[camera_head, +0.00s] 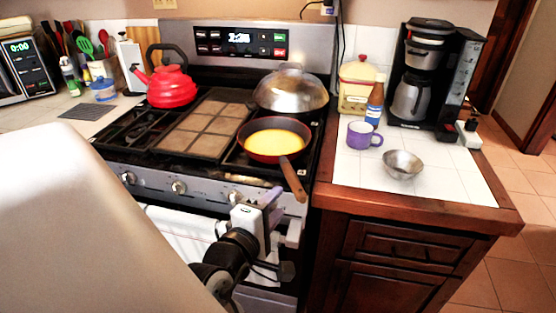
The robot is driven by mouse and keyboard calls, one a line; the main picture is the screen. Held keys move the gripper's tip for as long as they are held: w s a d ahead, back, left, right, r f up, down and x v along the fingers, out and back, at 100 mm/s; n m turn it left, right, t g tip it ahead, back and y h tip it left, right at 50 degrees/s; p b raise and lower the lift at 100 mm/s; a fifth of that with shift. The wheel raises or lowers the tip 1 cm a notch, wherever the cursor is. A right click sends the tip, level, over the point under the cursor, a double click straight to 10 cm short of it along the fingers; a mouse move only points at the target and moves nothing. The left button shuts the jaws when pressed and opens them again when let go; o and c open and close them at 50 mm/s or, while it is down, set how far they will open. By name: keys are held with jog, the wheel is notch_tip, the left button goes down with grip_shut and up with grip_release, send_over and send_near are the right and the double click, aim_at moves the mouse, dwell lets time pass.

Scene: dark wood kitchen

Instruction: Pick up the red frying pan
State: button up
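The red frying pan (261,157) sits on the front right of the stove and has yellow content inside. Its brown wooden handle (293,180) points toward me and slightly right, past the stove's front edge. My gripper (272,204) is in front of the stove, below and a little left of the handle's end. It appears apart from the handle. Its fingers are seen from behind and small, so their opening is unclear.
A silver domed lid (290,90) stands right behind the pan. A red kettle (172,86) is at the back left of the stove. A purple mug (363,135), a metal bowl (403,165) and a coffee maker (425,85) stand on the right counter (455,186). A white towel (185,228) hangs on the oven front.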

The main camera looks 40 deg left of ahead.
aim_at(295, 181)
jog(key=x, duration=0.5)
jog(key=shift+w+d, duration=0.1)
jog(key=shift+f+p+x, duration=0.2)
jog(key=shift+p+x, duration=0.2)
jog(key=shift+x, duration=0.95)
jog(key=shift+f+p+x, duration=0.25)
jog(key=shift+p+x, duration=0.1)
jog(key=shift+x, duration=1)
grip_shut()
jog(key=shift+r, duration=0.1)
